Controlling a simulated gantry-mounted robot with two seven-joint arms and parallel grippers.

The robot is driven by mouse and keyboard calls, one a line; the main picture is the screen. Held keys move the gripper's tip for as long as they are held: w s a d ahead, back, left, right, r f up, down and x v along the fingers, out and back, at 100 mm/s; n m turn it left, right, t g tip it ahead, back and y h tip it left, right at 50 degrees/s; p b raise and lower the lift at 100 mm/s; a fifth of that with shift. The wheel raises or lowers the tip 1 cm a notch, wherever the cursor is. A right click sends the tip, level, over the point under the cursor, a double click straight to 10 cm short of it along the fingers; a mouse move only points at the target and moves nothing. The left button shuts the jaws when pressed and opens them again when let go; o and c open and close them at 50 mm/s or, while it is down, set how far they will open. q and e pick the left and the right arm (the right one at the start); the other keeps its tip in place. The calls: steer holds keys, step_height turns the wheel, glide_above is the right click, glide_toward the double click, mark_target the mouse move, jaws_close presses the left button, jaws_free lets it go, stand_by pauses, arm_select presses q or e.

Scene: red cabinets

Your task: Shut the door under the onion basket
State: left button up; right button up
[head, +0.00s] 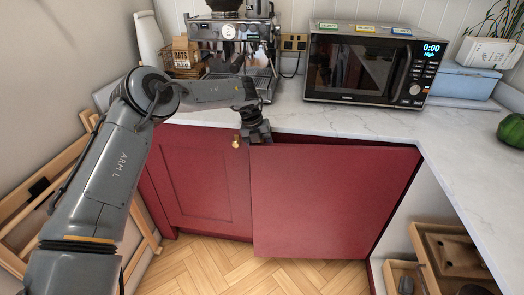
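A flat red door panel (330,205) stands out from the cabinet front below the counter, with a dark gap along its top and right side. A framed red door (205,185) to its left looks closed. A small brass knob (236,143) shows near that door's upper right corner. A wire basket (180,62) stands on the counter above the framed door; its contents are hard to make out, and I cannot identify onions. My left gripper (257,137) is at the flat panel's upper left corner, pointing down; contact and finger opening are unclear. My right gripper is out of view.
An espresso machine (232,42) and a microwave (372,65) stand on the marble counter (300,113). Wooden drawers (450,255) are at the lower right. A folded wooden frame (60,190) leans at the left. The herringbone floor (215,262) in front is clear.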

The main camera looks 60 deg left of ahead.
arm_select(q)
jaws_close()
stand_by(0.3)
steer(key=shift+s+r, duration=0.1)
